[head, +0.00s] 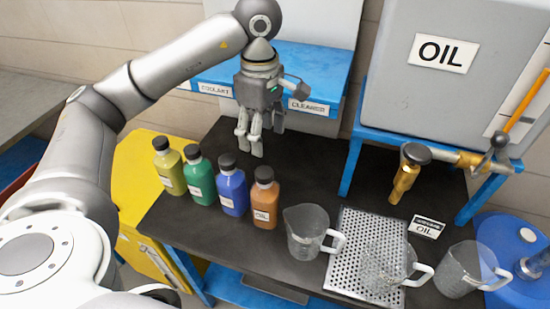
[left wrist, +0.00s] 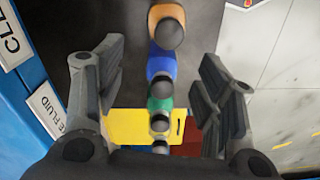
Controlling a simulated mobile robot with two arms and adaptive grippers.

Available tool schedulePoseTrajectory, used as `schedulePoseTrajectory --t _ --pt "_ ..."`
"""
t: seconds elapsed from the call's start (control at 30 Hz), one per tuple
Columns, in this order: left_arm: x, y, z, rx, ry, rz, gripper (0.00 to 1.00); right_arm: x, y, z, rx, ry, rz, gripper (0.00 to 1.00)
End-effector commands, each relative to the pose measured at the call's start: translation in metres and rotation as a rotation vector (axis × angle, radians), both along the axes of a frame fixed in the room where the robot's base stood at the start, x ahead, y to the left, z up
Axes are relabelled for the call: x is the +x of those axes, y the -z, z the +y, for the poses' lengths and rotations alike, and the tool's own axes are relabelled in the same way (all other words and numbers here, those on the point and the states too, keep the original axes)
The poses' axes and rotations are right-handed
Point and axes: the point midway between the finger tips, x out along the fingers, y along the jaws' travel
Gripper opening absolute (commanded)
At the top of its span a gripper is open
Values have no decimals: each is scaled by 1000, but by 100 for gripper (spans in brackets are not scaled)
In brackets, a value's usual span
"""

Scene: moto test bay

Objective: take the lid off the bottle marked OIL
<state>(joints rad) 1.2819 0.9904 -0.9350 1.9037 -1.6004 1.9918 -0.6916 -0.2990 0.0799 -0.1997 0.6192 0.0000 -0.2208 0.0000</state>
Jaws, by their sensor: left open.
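The bottle marked OIL (head: 265,208) is orange with a black lid (head: 264,174) on it. It stands upright at the right end of a row of bottles on the dark bench. My left gripper (head: 250,145) is open and empty, above the bench behind the row, apart from the bottles. In the left wrist view the OIL bottle (left wrist: 166,11) is at the top edge with its lid (left wrist: 170,33), ahead of the open fingers (left wrist: 160,60). My right gripper is not in view.
Blue (head: 232,195), green (head: 201,182) and yellow (head: 170,173) bottles with black lids stand left of the OIL bottle. Clear jugs (head: 305,232) and a perforated plate (head: 358,238) are to its right. A brass tap (head: 405,178) hangs from the grey OIL tank (head: 445,95).

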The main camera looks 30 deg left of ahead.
Motion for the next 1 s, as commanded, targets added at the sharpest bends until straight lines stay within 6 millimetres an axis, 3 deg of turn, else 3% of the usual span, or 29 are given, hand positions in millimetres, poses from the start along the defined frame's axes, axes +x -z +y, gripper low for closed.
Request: schedulePoseTrajectory --t 0.2,0.47,0.73,1.0 --pt "-1 34 0 0 0 5 62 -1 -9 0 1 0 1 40" --pt "-2 54 -4 -1 2 6 62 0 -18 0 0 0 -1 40" --pt "-1 92 -10 -2 0 6 62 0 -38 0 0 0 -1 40" --pt "0 101 -10 -2 1 1 62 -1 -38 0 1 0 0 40"
